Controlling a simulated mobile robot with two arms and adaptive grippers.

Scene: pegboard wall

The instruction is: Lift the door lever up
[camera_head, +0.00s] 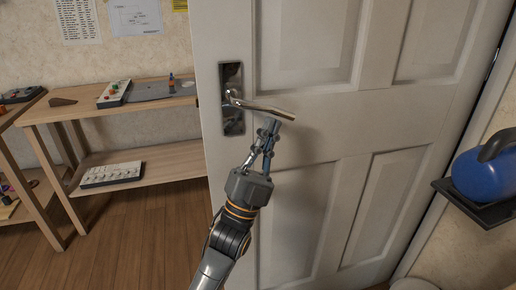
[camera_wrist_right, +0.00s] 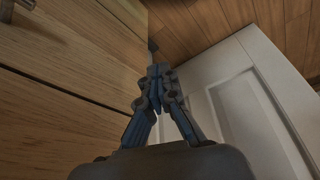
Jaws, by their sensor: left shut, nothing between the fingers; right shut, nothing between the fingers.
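My left gripper (camera_head: 269,129) is shut and empty, pointing up just below the lever's free end. Its tips seem to meet the underside of the lever, but I cannot tell whether they touch. My right gripper (camera_wrist_right: 157,75) is shut and empty in the right wrist view, away from the lever.
A wooden shelf (camera_head: 120,108) with small items stands left of the door. A blue kettlebell (camera_head: 484,175) sits on a dark wall shelf at the right. In the right wrist view, a wooden cabinet front (camera_wrist_right: 70,55) is at left and a white panelled surface (camera_wrist_right: 235,110) at right.

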